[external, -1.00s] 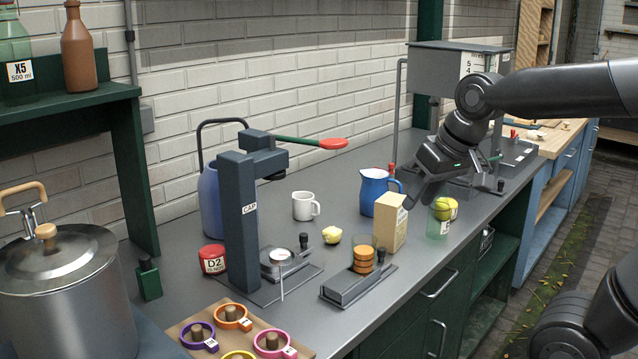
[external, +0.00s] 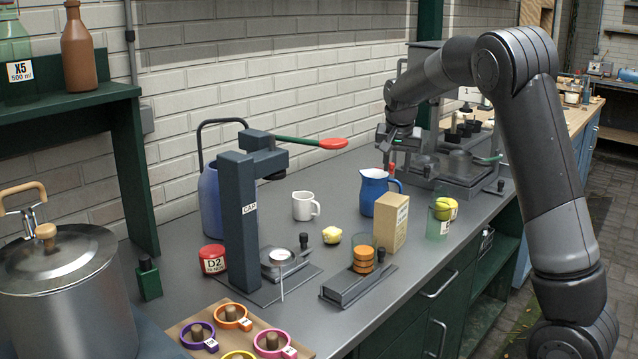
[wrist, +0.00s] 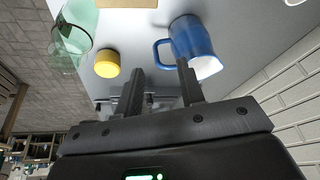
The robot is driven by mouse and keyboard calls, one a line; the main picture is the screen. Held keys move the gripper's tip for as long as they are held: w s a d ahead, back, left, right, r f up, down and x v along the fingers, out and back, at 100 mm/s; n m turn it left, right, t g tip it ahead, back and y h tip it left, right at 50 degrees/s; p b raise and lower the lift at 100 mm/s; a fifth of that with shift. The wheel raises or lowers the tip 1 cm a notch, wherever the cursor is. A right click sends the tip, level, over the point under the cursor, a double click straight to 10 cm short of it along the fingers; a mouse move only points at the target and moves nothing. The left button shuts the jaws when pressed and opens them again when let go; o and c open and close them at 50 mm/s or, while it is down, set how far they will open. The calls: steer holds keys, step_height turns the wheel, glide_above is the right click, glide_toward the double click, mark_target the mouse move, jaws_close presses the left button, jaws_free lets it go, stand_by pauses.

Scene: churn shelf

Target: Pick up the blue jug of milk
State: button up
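The blue jug (external: 373,193) stands upright on the grey counter, its handle toward the right and its inside white. My gripper (external: 393,145) is above and behind it, to its upper right in the external view. In the wrist view the jug (wrist: 193,38) lies beyond the fingertips, and the right finger overlaps its edge. The jug's handle is ahead of the gap between the fingers. My gripper is open in the wrist view (wrist: 160,78), with nothing between the fingers. I cannot see milk in the jug.
A tan carton (external: 391,222) stands close in front of the jug. A brick wall (external: 270,70) runs behind.

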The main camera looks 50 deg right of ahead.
mark_target(400, 192)
steer(key=shift+m+h, duration=0.4)
steer(key=x, duration=0.4)
steer(key=d+x, duration=0.1)
steer(key=x, duration=0.4)
steer(key=d+r+x, duration=0.1)
steer(key=x, duration=0.3)
steer(key=shift+d+f, duration=0.25)
steer(key=shift+d, duration=0.1)
steer(key=shift+c, duration=0.6)
jaws_close()
steer(key=shift+r, duration=0.1)
